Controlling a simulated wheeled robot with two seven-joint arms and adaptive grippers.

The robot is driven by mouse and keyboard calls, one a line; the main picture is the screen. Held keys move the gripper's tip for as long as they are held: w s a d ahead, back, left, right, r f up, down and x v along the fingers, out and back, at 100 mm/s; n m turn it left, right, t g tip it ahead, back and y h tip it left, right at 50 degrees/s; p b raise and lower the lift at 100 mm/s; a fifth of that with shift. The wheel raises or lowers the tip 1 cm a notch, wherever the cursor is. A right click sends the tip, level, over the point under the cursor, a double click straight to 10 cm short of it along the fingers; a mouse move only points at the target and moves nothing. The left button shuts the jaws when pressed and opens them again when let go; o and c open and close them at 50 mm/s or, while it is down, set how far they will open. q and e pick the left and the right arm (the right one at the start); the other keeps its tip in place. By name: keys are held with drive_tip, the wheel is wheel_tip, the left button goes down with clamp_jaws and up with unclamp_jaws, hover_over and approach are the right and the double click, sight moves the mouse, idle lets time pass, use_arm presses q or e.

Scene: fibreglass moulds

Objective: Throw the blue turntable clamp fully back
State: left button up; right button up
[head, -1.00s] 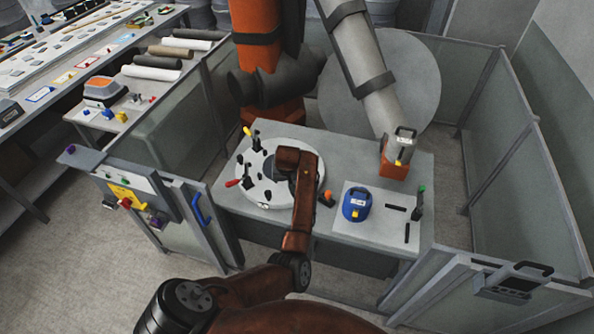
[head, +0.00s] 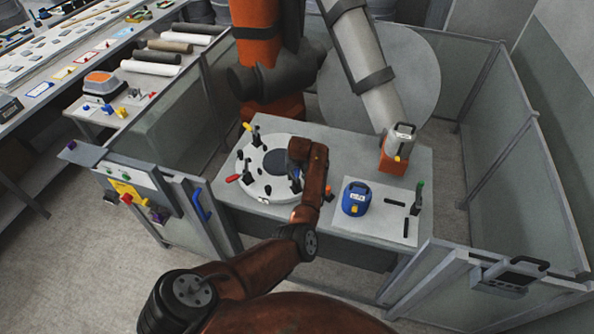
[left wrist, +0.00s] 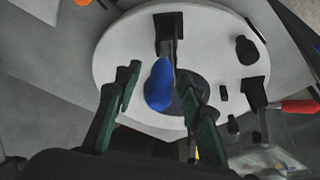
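The blue turntable clamp handle (left wrist: 159,86) shows in the left wrist view, on a dark clamp base (left wrist: 168,27) at the rim of the white round turntable (left wrist: 120,52). My left gripper (left wrist: 160,76) is open, with one green finger on each side of the blue handle. Gaps show between the fingers and the handle, and I see no contact. In the head view the turntable (head: 264,188) sits on the grey table, and my left gripper (head: 296,178) is over its right side, mostly hidden by my arm. My right gripper is not in view.
A red-handled clamp (head: 233,178) and a yellow-handled clamp (head: 248,128) stand on the turntable's left side. An orange knob (head: 328,191) is close right of my arm. A blue device (head: 356,198) stands on a light plate further right. Fence panels (head: 505,150) surround the cell.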

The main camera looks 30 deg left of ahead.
use_arm(q)
clamp_jaws()
idle(0.5)
